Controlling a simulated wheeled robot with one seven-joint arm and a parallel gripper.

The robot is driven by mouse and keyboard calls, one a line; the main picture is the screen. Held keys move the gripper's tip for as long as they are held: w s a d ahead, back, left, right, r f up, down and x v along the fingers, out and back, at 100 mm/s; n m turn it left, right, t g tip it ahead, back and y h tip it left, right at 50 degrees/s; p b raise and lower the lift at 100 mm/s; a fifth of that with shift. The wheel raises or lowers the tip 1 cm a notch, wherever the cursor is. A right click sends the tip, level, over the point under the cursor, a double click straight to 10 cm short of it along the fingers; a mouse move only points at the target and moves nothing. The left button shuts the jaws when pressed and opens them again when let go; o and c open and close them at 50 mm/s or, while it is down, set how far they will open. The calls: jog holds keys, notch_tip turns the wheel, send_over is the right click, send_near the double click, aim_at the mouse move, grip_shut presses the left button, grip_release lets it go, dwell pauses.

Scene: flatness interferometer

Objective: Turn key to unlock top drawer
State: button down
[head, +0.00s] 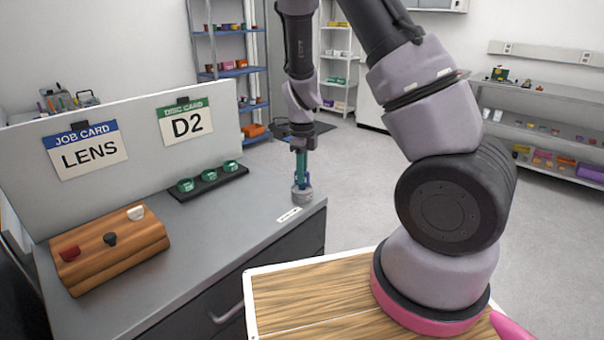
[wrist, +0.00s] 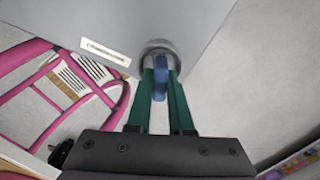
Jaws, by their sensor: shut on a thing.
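My gripper (head: 301,178) points down at the right corner of the grey bench. Its green fingers are shut on a blue key (wrist: 160,78), one finger on each side of the key's head. The key stands upright in a round grey lock (head: 302,194) on the bench top; the lock also shows in the wrist view (wrist: 152,50). A small white label (head: 289,215) lies beside the lock. The dark drawer front (head: 311,236) is below the bench top. The key's lower end is hidden inside the lock.
A wooden block (head: 110,252) with red, black and white pieces stands at the bench's left. A black rack (head: 208,185) with several green rings is at the back, before a panel (head: 120,165) with LENS and D2 cards. The bench middle is clear.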

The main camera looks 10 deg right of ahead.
jog(key=m, duration=0.3)
dwell(0.4)
jog(key=shift+m, duration=1.2)
jog(key=c, duration=0.7)
grip_release()
jog(key=shift+c, duration=0.2)
notch_tip(320, 180, up, 11)
jog(key=shift+f, duration=0.1)
